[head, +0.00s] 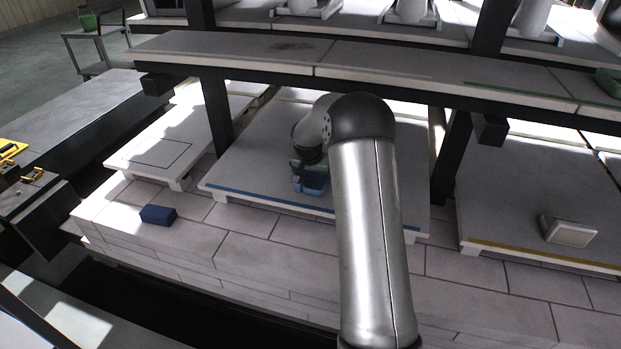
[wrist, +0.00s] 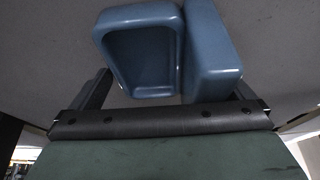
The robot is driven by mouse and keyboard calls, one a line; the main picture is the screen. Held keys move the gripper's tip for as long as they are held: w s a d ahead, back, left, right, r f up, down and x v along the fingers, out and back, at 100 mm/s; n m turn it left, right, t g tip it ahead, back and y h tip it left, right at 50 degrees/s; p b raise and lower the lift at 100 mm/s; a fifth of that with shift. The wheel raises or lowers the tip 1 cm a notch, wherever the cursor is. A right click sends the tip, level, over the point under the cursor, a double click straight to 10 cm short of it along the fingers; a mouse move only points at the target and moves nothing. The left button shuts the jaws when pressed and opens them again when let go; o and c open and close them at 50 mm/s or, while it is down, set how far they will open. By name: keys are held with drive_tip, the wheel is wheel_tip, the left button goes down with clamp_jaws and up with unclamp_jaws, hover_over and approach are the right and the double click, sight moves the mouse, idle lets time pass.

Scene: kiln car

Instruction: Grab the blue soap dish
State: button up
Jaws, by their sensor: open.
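A blue soap dish (head: 315,184) sits on the grey lower slab with the blue front stripe, near its front edge. In the wrist view the dish (wrist: 145,91) shows its hollow side, with a raised rim, between my fingers. A second blue, block-like piece (wrist: 212,84) stands right beside it; I cannot tell whether the two are joined. My gripper (head: 303,172) is at the dish in the head view, partly hidden by my arm. In the wrist view my gripper (wrist: 172,88) is open, a dark finger on each side of the blue pieces.
A dark blue block (head: 158,215) lies on the bricks at left. A pale dish with a grey face (head: 570,232) is on the yellow-striped slab at right. An upper shelf (head: 400,68) runs above the slab, with dark posts (head: 452,158) on either side.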

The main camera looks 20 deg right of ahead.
drive_tip(key=shift+f+b, duration=0.15)
drive_tip(key=shift+b, duration=0.15)
drive_tip(key=c, duration=1.1)
